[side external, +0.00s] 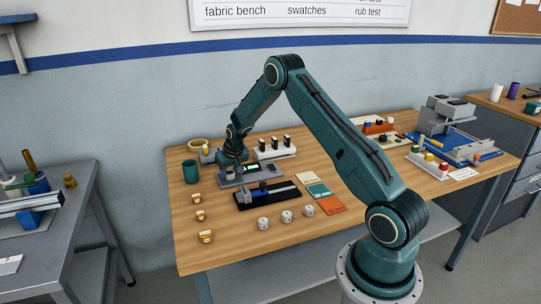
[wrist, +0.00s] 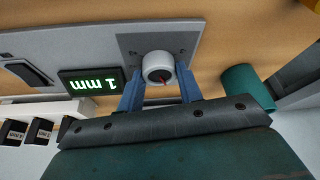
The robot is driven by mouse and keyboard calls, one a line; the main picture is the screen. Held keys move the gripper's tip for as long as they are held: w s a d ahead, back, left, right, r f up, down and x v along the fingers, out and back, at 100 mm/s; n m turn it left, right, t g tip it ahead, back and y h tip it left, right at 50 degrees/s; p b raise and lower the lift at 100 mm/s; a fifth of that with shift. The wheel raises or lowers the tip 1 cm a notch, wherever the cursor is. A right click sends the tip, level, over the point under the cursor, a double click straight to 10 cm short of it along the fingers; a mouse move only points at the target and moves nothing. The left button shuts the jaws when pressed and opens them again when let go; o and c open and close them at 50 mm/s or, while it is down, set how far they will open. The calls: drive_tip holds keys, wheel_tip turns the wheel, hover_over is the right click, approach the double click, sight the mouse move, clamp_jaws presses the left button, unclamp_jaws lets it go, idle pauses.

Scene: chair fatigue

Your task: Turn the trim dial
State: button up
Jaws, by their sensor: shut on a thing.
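The trim dial (wrist: 158,68) is a round white knob with a red mark, standing on a grey panel (wrist: 95,42) in the wrist view. My gripper (wrist: 160,82) has its two blue fingers on either side of the dial, shut on it. A green display (wrist: 92,80) beside the dial reads 1 mm, upside down in this view. In the side external view, the panel (side external: 260,172) lies on the bench below my gripper (side external: 233,167), and my wrist hides the dial there.
A dark rocker switch (wrist: 28,72) sits on the panel past the display. A teal cup (side external: 190,172) stands left of my gripper. A white block with several black-topped pieces (side external: 273,149) stands behind the panel, and a black fixture (side external: 267,195) lies in front.

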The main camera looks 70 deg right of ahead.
drive_tip(key=shift+n+y, duration=0.5)
drive_tip(key=shift+n, duration=0.8)
drive_tip(key=o, duration=1)
drive_tip(key=shift+r, duration=0.15)
drive_tip(key=v, duration=1.3)
drive_tip(key=shift+s+d+r, duration=0.1)
drive_tip(key=shift+s+r, duration=0.1)
drive_tip(key=shift+s, duration=0.15)
